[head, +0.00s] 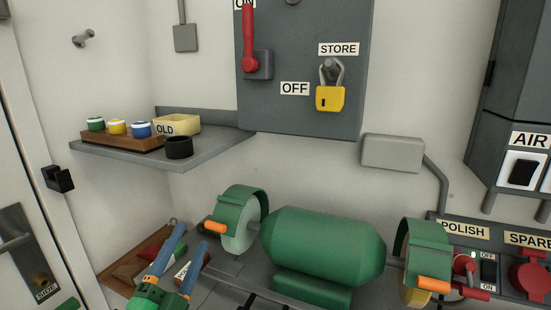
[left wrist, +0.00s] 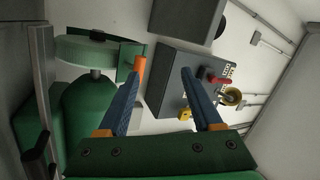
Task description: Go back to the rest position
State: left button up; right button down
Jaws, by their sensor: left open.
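My left gripper (head: 182,255) is at the lower left of the head view, with two blue fingers spread apart and nothing between them. It is in front of and to the left of the green bench grinder (head: 322,248). In the left wrist view the two blue fingers (left wrist: 157,85) are also apart and empty, with the green grinder at the left and the grey switch panel beyond. My right gripper is in neither view.
A wooden board (head: 118,277) with a red and green item lies behind my left gripper. A grey shelf (head: 205,155) holds several small pots and a yellow bin. A yellow padlock (head: 330,98) hangs on the grey panel (head: 300,30). Sockets are at the right.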

pick_arm(q)
jog(key=s+a+f+n+g+y, duration=0.35)
jog(key=f+n+g, duration=0.2)
jog(key=f, duration=0.55)
jog(key=s+a+f+n+g+y, duration=0.2)
jog(key=s+f+n+g+y, duration=0.3)
jog(key=f, duration=0.5)
jog(key=s+d+f+n+g+h, duration=0.4)
jog(key=s+f+g, duration=0.55)
jog(key=s, duration=0.65)
notch_tip(320, 180, down, 18)
jog(key=s, duration=0.3)
jog(key=s+a+f+m, duration=0.1)
jog(key=s+f, duration=0.8)
jog(key=s, duration=0.2)
jog(key=shift+a+f+g, duration=0.2)
jog(key=shift+a+g, duration=0.2)
